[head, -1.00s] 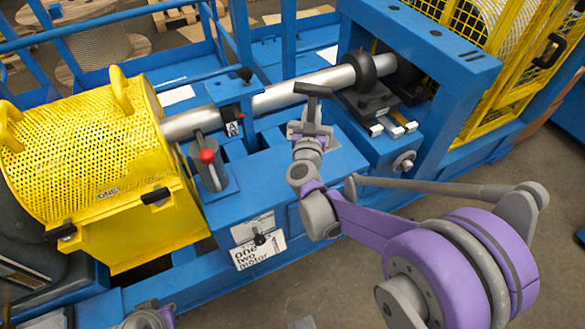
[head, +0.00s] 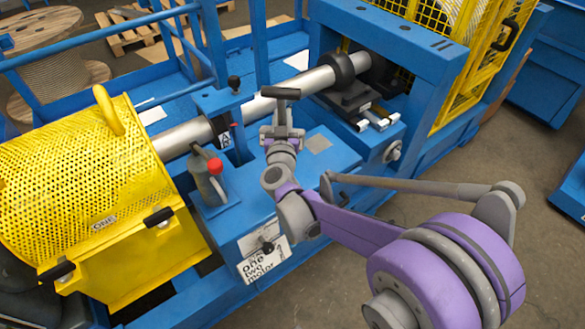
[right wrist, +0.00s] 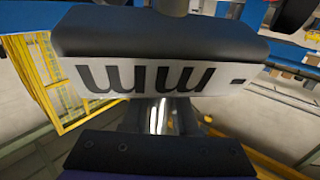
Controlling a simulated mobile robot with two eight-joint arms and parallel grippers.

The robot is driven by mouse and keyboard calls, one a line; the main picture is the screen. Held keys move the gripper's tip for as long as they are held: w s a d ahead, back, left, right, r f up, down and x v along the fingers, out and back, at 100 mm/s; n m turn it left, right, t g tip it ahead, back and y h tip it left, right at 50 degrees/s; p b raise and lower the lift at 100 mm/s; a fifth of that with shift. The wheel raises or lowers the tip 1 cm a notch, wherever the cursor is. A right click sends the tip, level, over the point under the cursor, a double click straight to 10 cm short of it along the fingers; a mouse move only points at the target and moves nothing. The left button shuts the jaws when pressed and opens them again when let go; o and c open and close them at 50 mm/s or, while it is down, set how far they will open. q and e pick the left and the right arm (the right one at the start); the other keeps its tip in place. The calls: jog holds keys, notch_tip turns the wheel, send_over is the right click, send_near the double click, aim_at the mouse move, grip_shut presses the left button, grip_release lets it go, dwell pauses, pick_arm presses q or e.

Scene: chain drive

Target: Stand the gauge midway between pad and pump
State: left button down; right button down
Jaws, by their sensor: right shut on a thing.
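The gauge (head: 281,93) is a dark bar held level above the blue bench. In the right wrist view the gauge (right wrist: 160,55) fills the top, with a dark body and a pale face lettered "mm". My right gripper (head: 283,122) is shut on it. The pump (head: 210,180), grey with a red knob, stands on the bench to the left. The gauge is apart from both. Whether its foot touches the bench is hidden. My left gripper is not in view.
A steel shaft (head: 305,83) runs behind the gauge, with a black-knobbed post (head: 234,83) to its left. A yellow mesh guard (head: 95,175) stands at the left and a blue frame (head: 390,35) at the right. The bench top between pump and pad is clear.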

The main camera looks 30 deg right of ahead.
notch_tip(320, 180, down, 10)
jog(key=b, duration=0.2)
dwell(0.5)
jog(key=shift+f+b, duration=0.1)
jog(key=shift+b, duration=0.2)
jog(key=c, duration=0.7)
grip_release()
